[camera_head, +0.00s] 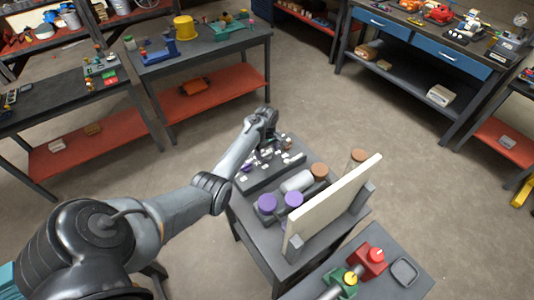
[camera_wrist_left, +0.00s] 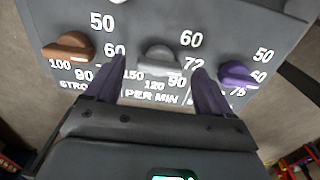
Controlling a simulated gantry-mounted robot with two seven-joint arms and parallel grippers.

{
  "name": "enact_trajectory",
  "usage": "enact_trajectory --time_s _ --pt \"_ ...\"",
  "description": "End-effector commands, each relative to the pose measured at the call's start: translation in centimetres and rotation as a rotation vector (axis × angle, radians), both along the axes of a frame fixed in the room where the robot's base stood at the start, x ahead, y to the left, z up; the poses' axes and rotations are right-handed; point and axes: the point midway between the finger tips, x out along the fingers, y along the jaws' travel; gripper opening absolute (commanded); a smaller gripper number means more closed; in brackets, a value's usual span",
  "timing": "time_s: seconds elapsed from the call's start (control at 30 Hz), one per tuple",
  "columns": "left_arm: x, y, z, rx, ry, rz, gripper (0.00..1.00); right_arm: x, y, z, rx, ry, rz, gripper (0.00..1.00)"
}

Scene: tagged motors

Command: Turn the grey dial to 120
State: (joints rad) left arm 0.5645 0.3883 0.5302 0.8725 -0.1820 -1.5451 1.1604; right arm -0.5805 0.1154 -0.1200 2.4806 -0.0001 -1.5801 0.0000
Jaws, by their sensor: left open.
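The grey dial (camera_wrist_left: 160,61) sits on a dark panel (camera_wrist_left: 215,17) in the left wrist view, with white numbers 60, 72, 90, 120 and 150 around it. I cannot tell which number it points to. My left gripper (camera_wrist_left: 159,67) is open, with one finger on each side of the grey dial in the picture. I see no clear contact with the dial. In the head view my left arm reaches over the panel, and the gripper (camera_head: 262,150) is small there. My right gripper is not in view.
A brown dial (camera_wrist_left: 69,47) lies left of the grey one and a purple dial (camera_wrist_left: 238,74) right of it.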

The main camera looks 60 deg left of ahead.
Motion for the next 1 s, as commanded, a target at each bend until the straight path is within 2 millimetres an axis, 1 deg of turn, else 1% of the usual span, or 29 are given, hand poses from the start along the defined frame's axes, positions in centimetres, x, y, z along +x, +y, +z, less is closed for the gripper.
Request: enact_trajectory --time_s 0.07,0.2,0.5,0.87,1.0 --pt "0.0 0.0 -0.74 0.0 0.001 0.0 0.83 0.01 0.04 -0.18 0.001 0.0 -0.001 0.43" --pt "0.01 -0.01 -1.29 0.0 0.0 0.001 0.83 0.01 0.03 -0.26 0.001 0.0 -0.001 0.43" --pt "0.0 0.0 -1.4 0.0 0.0 0.001 0.83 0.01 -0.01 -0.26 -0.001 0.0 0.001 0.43" --pt "-0.02 0.0 -1.39 0.0 0.0 0.001 0.28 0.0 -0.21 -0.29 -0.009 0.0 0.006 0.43" --pt "-0.02 0.0 -1.36 0.0 0.001 -0.003 0.27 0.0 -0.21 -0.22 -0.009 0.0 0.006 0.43"
